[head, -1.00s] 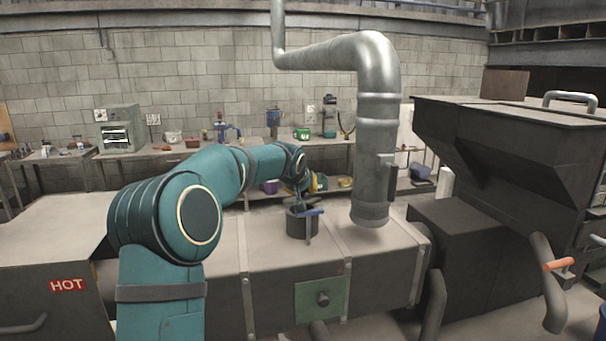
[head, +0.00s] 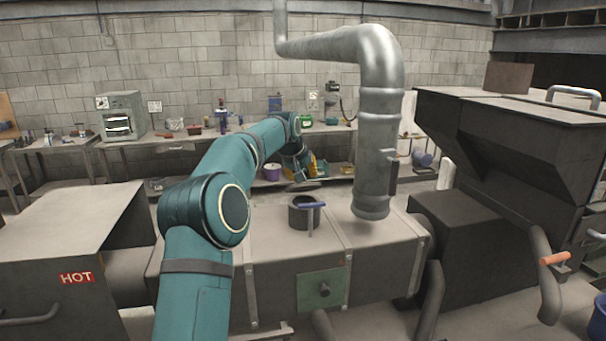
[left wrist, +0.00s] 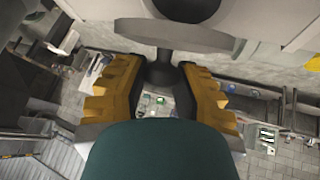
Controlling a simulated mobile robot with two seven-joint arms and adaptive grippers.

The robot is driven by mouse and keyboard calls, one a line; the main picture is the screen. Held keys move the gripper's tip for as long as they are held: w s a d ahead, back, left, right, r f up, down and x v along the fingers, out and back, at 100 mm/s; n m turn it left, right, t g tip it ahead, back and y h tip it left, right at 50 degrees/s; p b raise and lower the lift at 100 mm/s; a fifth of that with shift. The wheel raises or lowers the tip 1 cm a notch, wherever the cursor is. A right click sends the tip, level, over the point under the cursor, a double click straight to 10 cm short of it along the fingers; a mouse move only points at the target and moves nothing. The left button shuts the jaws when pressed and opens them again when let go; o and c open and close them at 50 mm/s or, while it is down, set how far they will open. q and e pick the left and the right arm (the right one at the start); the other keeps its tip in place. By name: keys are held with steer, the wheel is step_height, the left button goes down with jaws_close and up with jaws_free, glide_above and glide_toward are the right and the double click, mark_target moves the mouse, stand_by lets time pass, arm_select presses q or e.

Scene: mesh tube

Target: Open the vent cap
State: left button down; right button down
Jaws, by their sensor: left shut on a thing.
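The vent (head: 304,217) is a short dark cylinder on top of the grey duct, with a blue bar (head: 312,205) across its top front on a thin post. My left gripper (head: 299,168) is behind and above it, its yellow fingers small and partly lost against the shelf clutter. In the left wrist view the yellow-and-black fingers (left wrist: 172,78) stand on either side of a grey stem below a flat grey disc, which looks like the vent cap (left wrist: 185,36). A dark round shape lies beyond it, cut by the top edge. Whether the cap touches the vent is unclear. My right gripper is out of view.
A thick silver pipe (head: 376,150) rises from the duct (head: 275,270) just right of the vent. A dark hopper machine (head: 510,140) stands at the right. A box marked HOT (head: 75,240) is at the left. Benches (head: 165,140) line the back wall.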

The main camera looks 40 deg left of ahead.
arm_select(q)
steer(key=shift+f, duration=0.1)
steer(key=c, duration=0.7)
jaws_free()
steer(key=shift+c, duration=0.2)
steer(key=v, duration=1.2)
